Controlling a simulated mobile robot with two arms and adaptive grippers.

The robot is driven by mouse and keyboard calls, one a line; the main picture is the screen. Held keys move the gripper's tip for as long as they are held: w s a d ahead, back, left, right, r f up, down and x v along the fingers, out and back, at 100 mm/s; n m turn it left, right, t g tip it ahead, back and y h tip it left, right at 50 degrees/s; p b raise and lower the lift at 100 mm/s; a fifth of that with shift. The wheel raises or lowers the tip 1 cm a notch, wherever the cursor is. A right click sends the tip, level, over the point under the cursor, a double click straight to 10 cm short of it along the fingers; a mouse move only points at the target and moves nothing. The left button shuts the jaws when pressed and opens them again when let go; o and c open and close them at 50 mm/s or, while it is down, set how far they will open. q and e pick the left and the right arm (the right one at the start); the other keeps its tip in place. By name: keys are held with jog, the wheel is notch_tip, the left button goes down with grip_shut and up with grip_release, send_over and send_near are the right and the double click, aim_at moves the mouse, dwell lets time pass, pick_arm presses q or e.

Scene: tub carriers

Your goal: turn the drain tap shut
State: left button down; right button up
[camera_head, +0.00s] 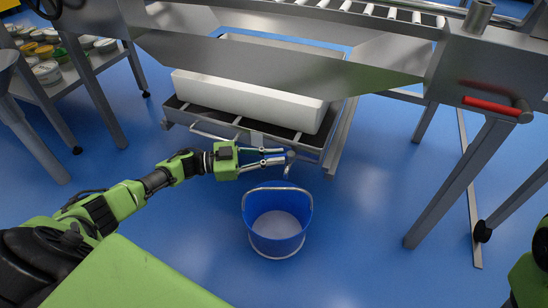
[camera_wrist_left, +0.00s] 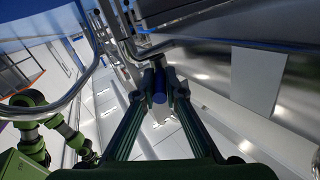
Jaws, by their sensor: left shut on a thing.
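My left gripper (camera_head: 275,159) reaches in from the left, just above and behind the blue bucket. It is shut on the drain tap (camera_head: 291,156) at the front of the low steel tray. In the left wrist view the tap's dark blue handle (camera_wrist_left: 159,86) sits between the fingertips (camera_wrist_left: 160,88), with a bent metal pipe behind it. The fingers hide part of the tap, and I cannot tell how far it is turned. My right gripper is not in view; only a green part of my right arm shows at the lower right.
The blue bucket (camera_head: 277,243) stands on the floor below the tap, its handle raised. The steel tray (camera_head: 183,118) carries a long white block (camera_head: 250,93). A steel conveyor frame (camera_head: 480,70) with a red handle (camera_head: 490,106) is at right. Shelves with tubs stand at left.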

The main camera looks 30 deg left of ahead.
pick_arm(q)
jog(key=shift+w, duration=0.1)
jog(key=c, duration=2.1)
grip_release()
jog(key=v, duration=1.2)
